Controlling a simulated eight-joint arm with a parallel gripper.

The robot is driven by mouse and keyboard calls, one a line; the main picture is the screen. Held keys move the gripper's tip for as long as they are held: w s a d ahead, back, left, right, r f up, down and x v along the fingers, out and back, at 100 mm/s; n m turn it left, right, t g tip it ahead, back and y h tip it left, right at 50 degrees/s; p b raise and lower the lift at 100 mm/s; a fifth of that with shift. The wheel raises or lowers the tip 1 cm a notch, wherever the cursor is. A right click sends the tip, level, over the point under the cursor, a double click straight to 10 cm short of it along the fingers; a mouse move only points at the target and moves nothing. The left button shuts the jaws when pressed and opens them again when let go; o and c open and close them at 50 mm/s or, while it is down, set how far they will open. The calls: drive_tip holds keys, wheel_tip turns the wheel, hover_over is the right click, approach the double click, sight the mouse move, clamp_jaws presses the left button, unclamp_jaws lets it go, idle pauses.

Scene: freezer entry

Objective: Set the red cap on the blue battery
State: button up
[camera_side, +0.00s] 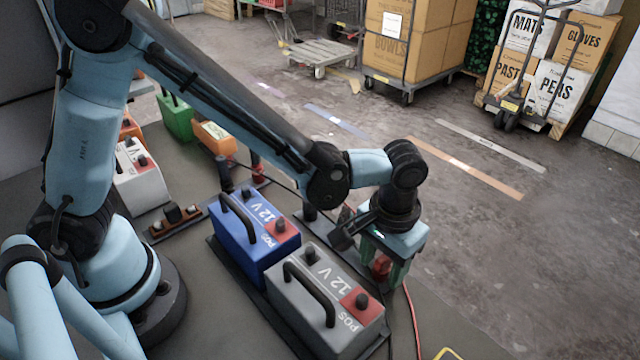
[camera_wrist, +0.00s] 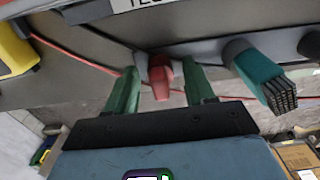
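The blue battery (camera_side: 243,253) stands upright in the middle of the side view, with a black handle, a dark post and a red patch with a post on top. The red cap (camera_wrist: 161,74) is between my gripper's green fingers in the wrist view, with a narrow gap on each side. My gripper (camera_wrist: 160,78) appears open around it. In the side view my gripper (camera_side: 383,268) points down, right of the batteries, and a red part shows between its fingers. The cap's lower end is hard to make out.
A white battery (camera_side: 140,178) and a green one (camera_side: 177,117) stand at the left. A teal brush (camera_wrist: 262,72) and a red cable (camera_side: 412,318) are near my gripper. Loaded carts stand at the back.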

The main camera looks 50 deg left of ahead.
sight(383, 257)
drive_tip(key=c, duration=0.9)
drive_tip(key=shift+r, duration=0.1)
drive_tip(key=shift+r, duration=6.9)
drive_tip(key=shift+a, duration=0.1)
drive_tip(key=s+a, duration=0.3)
drive_tip(key=a, duration=0.1)
drive_tip(key=s+a+r, duration=0.1)
drive_tip(key=s+a, duration=0.6)
drive_tip(key=a, duration=0.1)
drive_tip(key=shift+s+a+r, duration=0.15)
drive_tip(key=shift+s+r, duration=0.05)
drive_tip(key=shift+r, duration=0.15)
